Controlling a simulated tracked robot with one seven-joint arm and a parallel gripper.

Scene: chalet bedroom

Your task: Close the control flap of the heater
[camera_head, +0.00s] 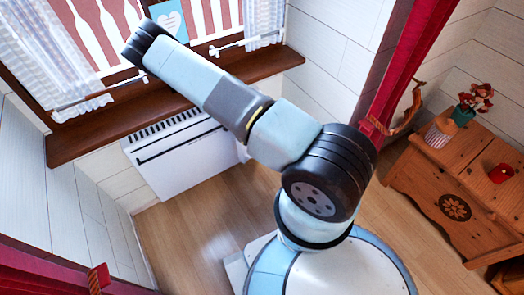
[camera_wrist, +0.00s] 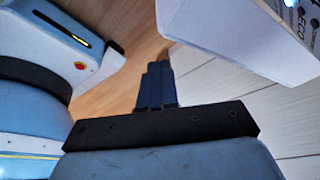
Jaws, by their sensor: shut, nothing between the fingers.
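The white heater (camera_head: 180,160) hangs on the wall under the wooden window sill in the head view, with a dark grille along its top and my arm crossing above its right part. In the wrist view, a white corner of the heater (camera_wrist: 235,40) fills the upper right, with a printed "ECO" panel at the picture's edge. I cannot make out the control flap or how far it stands open. My gripper (camera_wrist: 158,70) is shut and empty, its fingertips to the left of and apart from the white casing in the picture. The head view does not show my gripper.
The brown window sill (camera_head: 90,135) runs above the heater, with white curtains over it. A red curtain (camera_head: 410,65) hangs to the right. A wooden cabinet (camera_head: 415,185) with a plant and red item stands at the right. Wooden floor (camera_head: 180,225) is clear below the heater.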

